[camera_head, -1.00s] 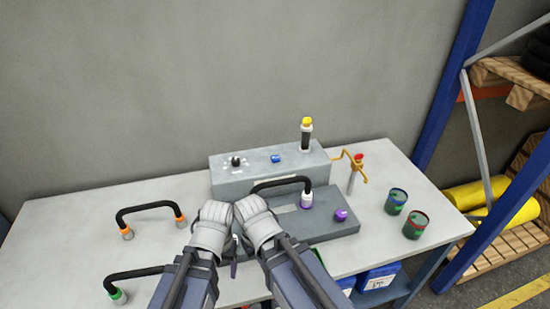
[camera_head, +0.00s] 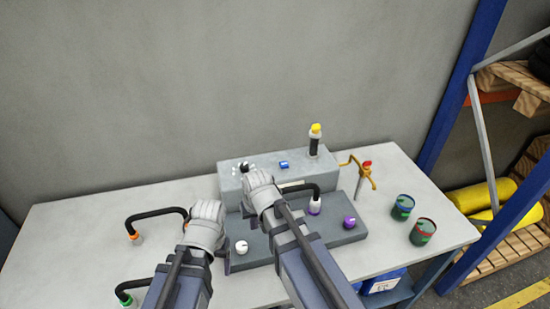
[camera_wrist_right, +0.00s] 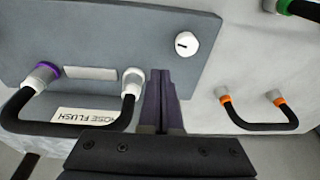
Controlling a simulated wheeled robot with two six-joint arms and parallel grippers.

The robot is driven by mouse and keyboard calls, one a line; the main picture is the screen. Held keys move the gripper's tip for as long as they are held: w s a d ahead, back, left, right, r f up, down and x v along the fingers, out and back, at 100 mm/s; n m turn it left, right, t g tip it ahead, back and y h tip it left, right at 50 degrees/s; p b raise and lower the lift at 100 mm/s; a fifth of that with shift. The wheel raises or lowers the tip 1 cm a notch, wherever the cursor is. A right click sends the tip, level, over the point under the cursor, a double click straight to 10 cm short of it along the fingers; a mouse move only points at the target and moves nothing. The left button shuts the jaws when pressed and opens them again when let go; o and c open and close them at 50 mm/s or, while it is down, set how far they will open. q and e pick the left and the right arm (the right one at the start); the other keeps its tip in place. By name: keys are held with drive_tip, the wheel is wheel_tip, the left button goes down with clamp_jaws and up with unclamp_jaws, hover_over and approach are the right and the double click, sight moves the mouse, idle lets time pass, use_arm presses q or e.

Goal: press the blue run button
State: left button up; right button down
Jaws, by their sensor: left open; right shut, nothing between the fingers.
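The blue run button (camera_head: 284,165) sits on top of the grey control box (camera_head: 232,184) at the back of the bench, uncovered.
The box also carries a black knob (camera_head: 243,167) and a yellow-topped post (camera_head: 315,139). A white slotted knob (camera_head: 241,247) and purple knob (camera_head: 349,222) are on the lower plate. Loose hoses (camera_head: 152,214) lie left; two cans (camera_head: 402,208) and an orange-handled stand (camera_head: 364,178) stand right.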

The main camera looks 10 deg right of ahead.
drive_tip(key=w+d+r+m+t+y+p, duration=0.1)
drive_tip(key=w+d+r+m+t+p, duration=0.15)
drive_tip(key=w, duration=0.45)
drive_tip(key=w+d+r+m+t+p, duration=0.1)
drive_tip(key=w+d+r+m, duration=0.1)
drive_tip(key=w+d+r, duration=0.3)
wheel_tip(320, 180, up, 6)
drive_tip(key=m+t+p, duration=0.3)
drive_tip(key=m+t, duration=0.1)
hover_over(285, 166)
drive_tip(key=shift+w+f+g, duration=0.1)
drive_tip(key=shift+g, duration=0.15)
drive_tip(key=shift+f+b, duration=0.15)
drive_tip(key=shift+b, duration=0.2)
wheel_tip(285, 166, down, 9)
drive_tip(key=b, duration=0.8)
drive_tip(key=shift+r+b, duration=0.2)
drive_tip(key=shift+b, duration=0.15)
drive_tip(key=shift+f+b, duration=0.4)
drive_tip(key=shift+f, duration=0.05)
